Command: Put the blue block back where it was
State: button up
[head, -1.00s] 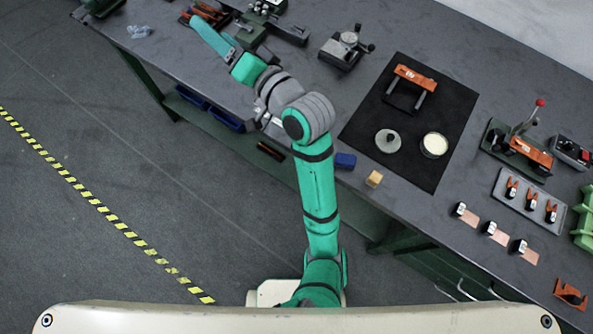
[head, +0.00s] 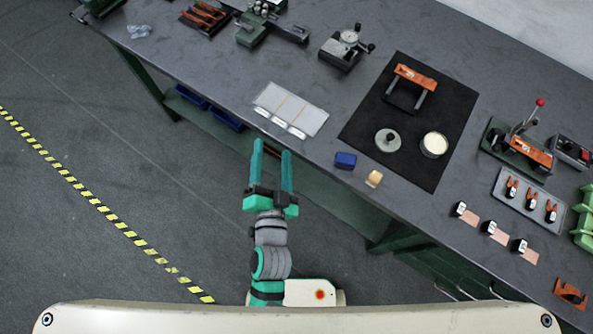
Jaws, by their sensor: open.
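The blue block (head: 345,160) lies on the dark workbench (head: 235,72) near its front edge, just left of a wooden block (head: 374,178) and beside the black mat. My gripper (head: 272,146) is open and empty, with its two green fingers apart and pointing up the picture toward the bench's front edge. It is to the left of the blue block and clear of it.
A white tray (head: 315,122) with three labelled sections lies beyond my gripper. The black mat (head: 362,130) holds an orange-topped stand (head: 414,78), a grey round weight (head: 388,141) and a cream-filled dish (head: 434,145). Clamps and tools stand further right.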

jog(key=s+d+f+n+g, duration=0.1)
jog(key=s+d+f+n, duration=0.1)
jog(key=s, duration=0.8)
jog(key=s+d+f+n, duration=0.2)
jog(key=s+d+n, duration=0.2)
jog(key=s, duration=0.5)
jog(key=shift+s+n+g, duration=0.35)
jog(key=shift+n+g, duration=0.05)
jog(key=shift+n, duration=0.8)
jog(key=shift+f, duration=0.1)
